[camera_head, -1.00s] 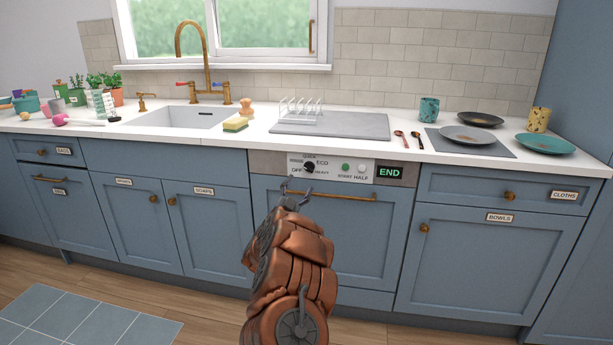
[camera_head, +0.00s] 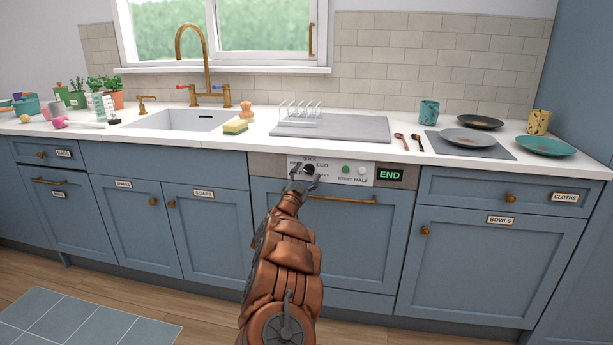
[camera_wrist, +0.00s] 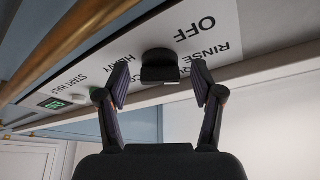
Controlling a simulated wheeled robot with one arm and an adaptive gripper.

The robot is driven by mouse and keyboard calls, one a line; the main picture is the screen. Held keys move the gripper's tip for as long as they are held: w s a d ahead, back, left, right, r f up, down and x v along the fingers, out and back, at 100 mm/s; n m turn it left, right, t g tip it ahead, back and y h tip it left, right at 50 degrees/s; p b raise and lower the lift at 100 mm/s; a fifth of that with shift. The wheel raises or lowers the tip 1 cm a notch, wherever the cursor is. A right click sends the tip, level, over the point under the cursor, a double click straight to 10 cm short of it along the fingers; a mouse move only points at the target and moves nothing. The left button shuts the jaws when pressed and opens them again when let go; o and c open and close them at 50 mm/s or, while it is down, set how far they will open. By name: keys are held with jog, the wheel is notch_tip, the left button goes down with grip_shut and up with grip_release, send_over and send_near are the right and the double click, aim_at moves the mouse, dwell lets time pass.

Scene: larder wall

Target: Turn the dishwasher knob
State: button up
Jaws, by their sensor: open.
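The dishwasher knob (camera_head: 310,169) is a small black dial on the white control panel (camera_head: 331,172) of the dishwasher, with words such as QUICK and ECO around it. In the wrist view the black knob (camera_wrist: 160,66) sits between the two fingertips, a little beyond them, with a gap on each side. My gripper (camera_head: 304,181) is open in front of the panel and hides part of the knob's lettering. In the wrist view my gripper (camera_wrist: 161,88) shows its two dark pads spread apart. The display (camera_head: 389,175) reads END.
A brass handle bar (camera_head: 352,199) runs across the dishwasher door below the panel, and it crosses the upper left of the wrist view (camera_wrist: 75,40). A green button (camera_head: 346,169) and a white button (camera_head: 362,170) lie right of the knob. The worktop edge (camera_head: 330,153) overhangs above.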

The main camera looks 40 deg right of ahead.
jog(key=shift+c, duration=0.2)
jog(key=c, duration=1.1)
jog(key=shift+r+n+p, duration=0.1)
jog(key=shift+n+p, duration=0.4)
jog(key=shift+p, duration=0.05)
jog(key=shift+s+d+r+n+t+p, duration=0.1)
jog(key=shift+n+t+p, duration=0.5)
jog(key=shift+n+p, duration=0.25)
jog(key=n+t+y+p, duration=0.1)
jog(key=n+t+p, duration=0.1)
jog(key=n+p, duration=0.3)
jog(key=shift+s+r, duration=0.1)
jog(key=n+t+y+p, duration=0.1)
jog(key=n+p, duration=0.2)
jog(key=n+t+y+p, duration=0.1)
jog(key=n+p, duration=0.2)
jog(key=shift+s+d+t+p, duration=0.1)
jog(key=shift+t+p, duration=0.25)
jog(key=shift+t, duration=0.05)
jog(key=n+t+y+p, duration=0.1)
jog(key=n+p, duration=0.2)
jog(key=shift+y+p, duration=0.4)
jog(key=shift+f+n+p, duration=0.3)
jog(key=shift+n, duration=0.25)
